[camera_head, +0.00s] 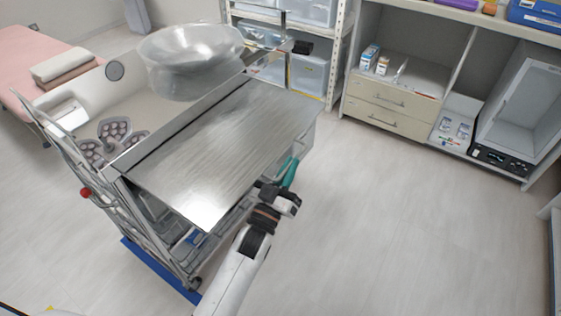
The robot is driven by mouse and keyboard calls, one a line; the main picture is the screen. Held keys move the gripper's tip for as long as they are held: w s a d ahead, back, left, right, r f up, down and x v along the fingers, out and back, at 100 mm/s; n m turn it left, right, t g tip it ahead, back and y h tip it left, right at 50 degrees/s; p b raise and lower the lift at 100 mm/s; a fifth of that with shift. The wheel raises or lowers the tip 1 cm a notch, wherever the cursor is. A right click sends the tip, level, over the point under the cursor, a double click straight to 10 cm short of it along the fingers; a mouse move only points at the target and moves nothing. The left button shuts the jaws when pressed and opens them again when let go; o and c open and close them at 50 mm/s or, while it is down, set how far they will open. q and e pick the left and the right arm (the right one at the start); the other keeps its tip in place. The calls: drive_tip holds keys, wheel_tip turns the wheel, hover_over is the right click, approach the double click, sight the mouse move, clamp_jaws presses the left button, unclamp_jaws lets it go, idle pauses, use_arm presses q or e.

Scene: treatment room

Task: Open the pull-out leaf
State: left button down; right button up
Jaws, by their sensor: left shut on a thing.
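The pull-out leaf (225,140) is a brushed-metal sheet on the cart. It lies flat and reaches out toward the right from the cart's top, with a dark seam along its left side. My left gripper (268,187) is at the leaf's near right edge, shut on that edge; its fingertips are partly hidden. My right gripper is not in view.
A teal object (290,172) shows beside the gripper below the leaf. A shelf unit with drawers (390,108) stands at the back right. The floor (400,230) to the right is clear.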

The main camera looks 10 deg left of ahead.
use_arm(q)
drive_tip(key=shift+s+d, duration=0.15)
drive_tip(key=shift+d, duration=0.2)
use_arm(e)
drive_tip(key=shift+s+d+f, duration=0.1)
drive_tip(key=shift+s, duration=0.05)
use_arm(q)
drive_tip(key=c, duration=1.5)
unclamp_jaws()
drive_tip(key=v, duration=1.2)
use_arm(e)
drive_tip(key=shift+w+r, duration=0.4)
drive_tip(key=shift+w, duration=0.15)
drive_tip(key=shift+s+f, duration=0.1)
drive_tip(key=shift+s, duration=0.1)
